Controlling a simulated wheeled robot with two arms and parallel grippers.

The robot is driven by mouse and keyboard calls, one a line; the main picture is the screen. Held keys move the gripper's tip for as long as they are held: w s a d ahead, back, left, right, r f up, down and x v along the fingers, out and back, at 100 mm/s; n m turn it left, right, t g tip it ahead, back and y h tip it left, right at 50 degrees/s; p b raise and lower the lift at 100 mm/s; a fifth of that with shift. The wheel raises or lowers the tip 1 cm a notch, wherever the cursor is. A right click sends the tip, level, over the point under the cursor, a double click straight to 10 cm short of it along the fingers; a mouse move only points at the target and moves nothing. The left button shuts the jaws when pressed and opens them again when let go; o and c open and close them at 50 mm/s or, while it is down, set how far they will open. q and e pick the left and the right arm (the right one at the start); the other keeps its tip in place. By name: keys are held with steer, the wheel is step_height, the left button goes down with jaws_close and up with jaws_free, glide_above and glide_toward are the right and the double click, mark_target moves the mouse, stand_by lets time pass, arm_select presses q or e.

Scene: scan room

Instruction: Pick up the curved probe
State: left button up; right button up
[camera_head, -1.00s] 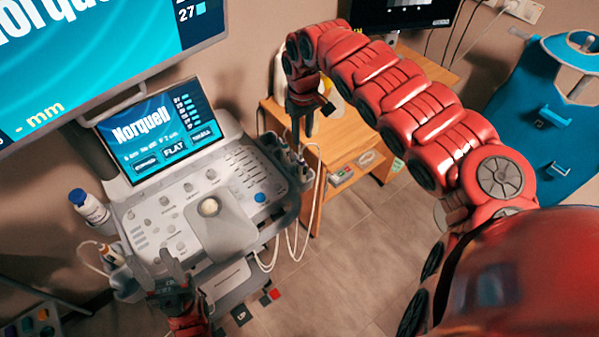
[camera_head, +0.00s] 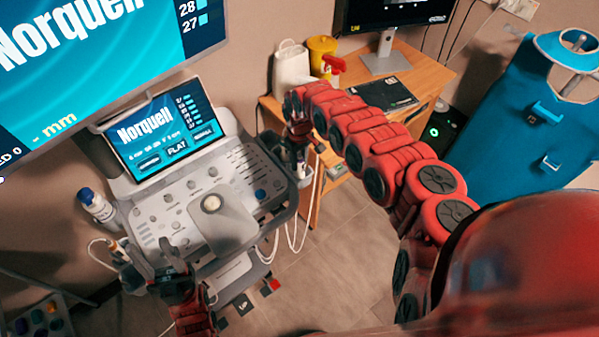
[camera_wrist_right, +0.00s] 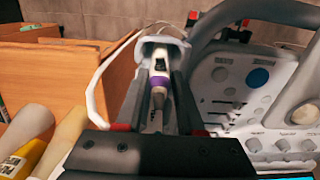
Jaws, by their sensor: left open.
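A white probe with a purple band (camera_wrist_right: 157,78) sits in a pale holder (camera_wrist_right: 168,48) in the right wrist view, between the fingers of my right gripper. I cannot tell from its shape whether it is the curved one. My right gripper (camera_head: 300,158) points down at the holders on the console's right side in the head view. Its dark fingers stand apart on both sides of the probe, seemingly not closed on it. My left gripper (camera_head: 151,256) is open and empty over the console's front left. A white cable (camera_wrist_right: 97,90) loops beside the holder.
The ultrasound console (camera_head: 240,165) fills the left, with its screen (camera_head: 165,135) above. A bottle (camera_head: 97,207) stands at its left side.

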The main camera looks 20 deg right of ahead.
steer(key=shift+d+f, duration=0.1)
steer(key=shift+f, duration=1.35)
jaws_close()
